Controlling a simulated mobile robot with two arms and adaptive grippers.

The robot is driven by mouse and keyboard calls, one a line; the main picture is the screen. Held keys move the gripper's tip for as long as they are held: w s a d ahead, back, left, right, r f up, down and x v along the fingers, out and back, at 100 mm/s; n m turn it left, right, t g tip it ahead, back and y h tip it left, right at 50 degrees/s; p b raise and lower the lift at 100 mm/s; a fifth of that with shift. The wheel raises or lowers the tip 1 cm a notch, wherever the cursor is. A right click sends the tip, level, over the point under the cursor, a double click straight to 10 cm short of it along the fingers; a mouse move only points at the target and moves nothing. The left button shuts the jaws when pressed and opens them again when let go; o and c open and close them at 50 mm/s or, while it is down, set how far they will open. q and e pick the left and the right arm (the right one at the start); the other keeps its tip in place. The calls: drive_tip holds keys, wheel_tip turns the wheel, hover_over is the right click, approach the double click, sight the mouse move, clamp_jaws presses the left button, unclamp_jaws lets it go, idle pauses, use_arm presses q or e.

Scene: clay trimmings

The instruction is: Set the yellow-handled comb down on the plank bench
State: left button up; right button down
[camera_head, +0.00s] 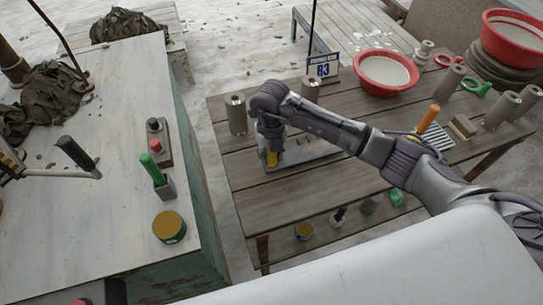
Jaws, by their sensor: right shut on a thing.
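The plank bench (275,195) is a grey-brown slatted table in the middle and right of the head view. My right gripper (271,150) points down over its left part and is shut on the yellow-handled comb (271,158). A flat grey piece (310,148) lies beside and behind the gripper, partly covered by my arm.
A grey cylinder (236,114) stands just left of my right gripper, and a sign marked 3 (323,68) stands behind. A red basin (387,73) and an orange-handled tool (428,118) are to the right. The bench's front left planks are clear. The pale table (90,235) holds several tools.

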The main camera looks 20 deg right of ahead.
drive_tip(key=shift+f, duration=0.9)
drive_tip(key=c, duration=1.2)
unclamp_jaws()
drive_tip(key=o, duration=0.4)
wheel_tip(320, 180, up, 12)
drive_tip(key=shift+r+b, duration=0.1)
drive_tip(key=shift+b, duration=0.85)
